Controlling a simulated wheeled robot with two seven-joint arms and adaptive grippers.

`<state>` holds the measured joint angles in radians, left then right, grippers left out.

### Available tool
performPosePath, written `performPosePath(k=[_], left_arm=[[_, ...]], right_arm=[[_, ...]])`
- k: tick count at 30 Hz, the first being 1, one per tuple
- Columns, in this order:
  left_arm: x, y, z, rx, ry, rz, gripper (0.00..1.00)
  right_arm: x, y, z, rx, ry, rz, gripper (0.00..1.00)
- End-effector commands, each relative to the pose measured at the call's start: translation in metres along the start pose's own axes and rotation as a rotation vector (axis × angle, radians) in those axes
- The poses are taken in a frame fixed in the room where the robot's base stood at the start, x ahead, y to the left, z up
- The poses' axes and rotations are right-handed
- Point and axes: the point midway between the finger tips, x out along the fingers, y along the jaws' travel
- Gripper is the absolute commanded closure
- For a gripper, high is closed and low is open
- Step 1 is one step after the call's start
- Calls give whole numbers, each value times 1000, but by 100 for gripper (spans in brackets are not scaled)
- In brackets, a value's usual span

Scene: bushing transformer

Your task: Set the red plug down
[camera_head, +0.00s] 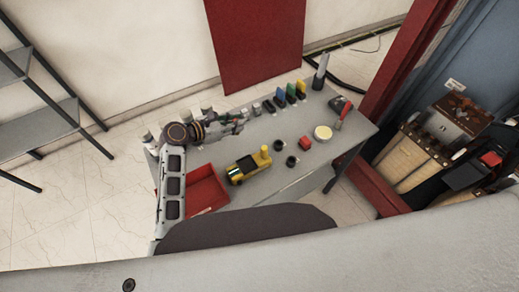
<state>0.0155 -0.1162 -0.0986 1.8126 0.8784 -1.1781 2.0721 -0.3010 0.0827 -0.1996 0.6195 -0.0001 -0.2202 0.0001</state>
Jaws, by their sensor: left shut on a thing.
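My left arm comes in from the left over the grey table (277,185). My left gripper (240,121) is above the table's back left part, near the row of small parts. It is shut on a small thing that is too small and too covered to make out. A small red block (305,143) stands on the right half of the table, apart from the gripper; I cannot tell whether it is the red plug. My right gripper is not in view.
Two dark cups (279,144) stand mid-table. Blue, green and yellow parts (291,93) line the back edge. A pale round piece (322,133) and a red-handled tool (343,115) are at the right.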

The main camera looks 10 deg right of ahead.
Motion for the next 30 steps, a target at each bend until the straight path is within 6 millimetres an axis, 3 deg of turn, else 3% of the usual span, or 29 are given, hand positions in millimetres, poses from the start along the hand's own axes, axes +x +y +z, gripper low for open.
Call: performPosePath(k=[5,18,30], left_arm=[[3,0,-6,-1,1,-1,100],[22,-1,-54,-3,0,-2,100],[24,0,-58,0,0,-1,100]], right_arm=[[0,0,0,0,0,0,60],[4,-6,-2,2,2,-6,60],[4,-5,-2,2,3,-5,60]])
